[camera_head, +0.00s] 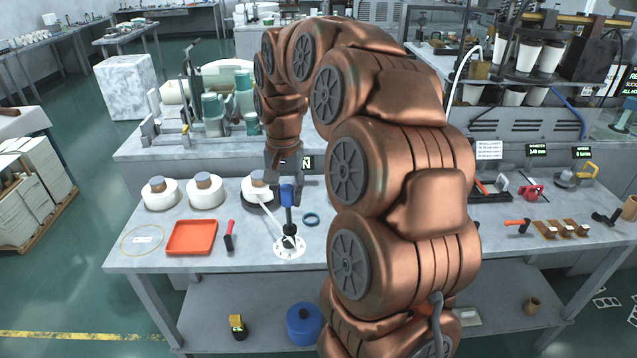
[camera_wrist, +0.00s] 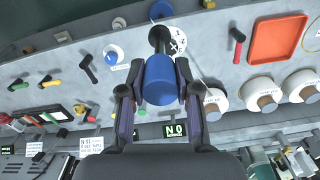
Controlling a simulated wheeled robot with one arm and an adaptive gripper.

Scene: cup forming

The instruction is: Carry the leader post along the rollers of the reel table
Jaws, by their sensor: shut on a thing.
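My gripper (camera_head: 287,190) points down above the front table. It is shut on the blue grip of the leader post (camera_head: 289,197), which stands about upright with a dark stem. In the wrist view the post's blue end (camera_wrist: 160,80) sits between the two fingers, with a black round part beyond it. The post's foot is over a white marked dial (camera_head: 290,253); I cannot tell if it touches. A white strip (camera_head: 268,218) runs from a white roll (camera_head: 256,190) on a dark round base towards the post's foot. I cannot make out separate rollers.
Two white rolls with brown cores (camera_head: 160,193) stand left. A small display (camera_wrist: 175,130) stands behind. My arm hides the table's middle.

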